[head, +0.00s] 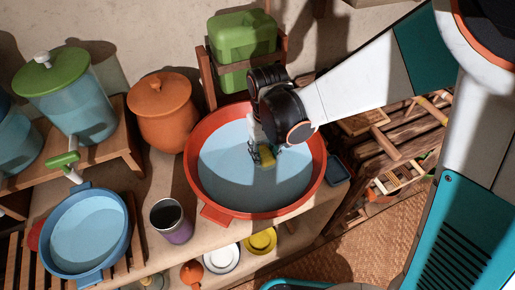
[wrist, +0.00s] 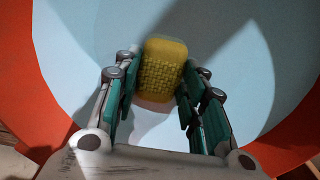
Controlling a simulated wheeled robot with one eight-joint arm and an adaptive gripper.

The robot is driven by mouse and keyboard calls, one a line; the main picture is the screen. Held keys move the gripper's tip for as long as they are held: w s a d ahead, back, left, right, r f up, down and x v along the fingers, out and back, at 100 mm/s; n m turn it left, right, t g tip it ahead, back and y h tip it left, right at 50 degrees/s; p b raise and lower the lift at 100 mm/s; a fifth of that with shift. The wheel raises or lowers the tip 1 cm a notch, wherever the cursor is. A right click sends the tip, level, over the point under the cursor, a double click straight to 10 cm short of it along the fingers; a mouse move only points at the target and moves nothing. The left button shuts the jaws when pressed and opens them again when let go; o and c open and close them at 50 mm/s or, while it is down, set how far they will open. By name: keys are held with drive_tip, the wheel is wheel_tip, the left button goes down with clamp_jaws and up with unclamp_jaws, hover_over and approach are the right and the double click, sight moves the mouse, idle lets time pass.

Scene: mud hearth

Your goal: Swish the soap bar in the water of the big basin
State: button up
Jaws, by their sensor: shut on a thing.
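The big basin (head: 195,185) is red-orange and holds pale blue water (head: 240,190). It stands on the shelf at the middle of the head view, and its rim also shows in the wrist view (wrist: 50,105). My gripper (head: 264,155) is over the inside of the basin, pointing down. In the wrist view my gripper (wrist: 158,105) is shut on the yellow soap bar (wrist: 163,70), which has a woven-pattern face. The soap (head: 267,155) is small and partly hidden by the fingers in the head view. I cannot tell how deep it sits in the water.
A blue basin (head: 127,245) with water stands at left below a dispenser's tap. A dark cup (head: 171,222) stands between the basins. An orange lidded pot (head: 163,118) and a green container (head: 238,45) are behind. White and yellow dishes (head: 221,259) sit lower in front.

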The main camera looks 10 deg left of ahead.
drive_tip(key=s+a, duration=0.3)
drive_tip(key=a, duration=0.2)
idle(0.3)
drive_tip(key=shift+w+d, duration=0.5)
drive_tip(key=shift+d, duration=0.35)
drive_tip(key=shift+w+d, duration=0.5)
drive_tip(key=shift+d, duration=0.3)
drive_tip(key=shift+w+d, duration=0.5)
drive_tip(key=shift+d, duration=0.35)
drive_tip(key=s+a, duration=0.3)
drive_tip(key=a, duration=0.2)
drive_tip(key=shift+w+d, duration=0.5)
drive_tip(key=shift+d, duration=0.35)
drive_tip(key=shift+w+d, duration=0.5)
drive_tip(key=shift+d, duration=0.3)
drive_tip(key=shift+w+d, duration=0.5)
drive_tip(key=shift+d, duration=0.35)
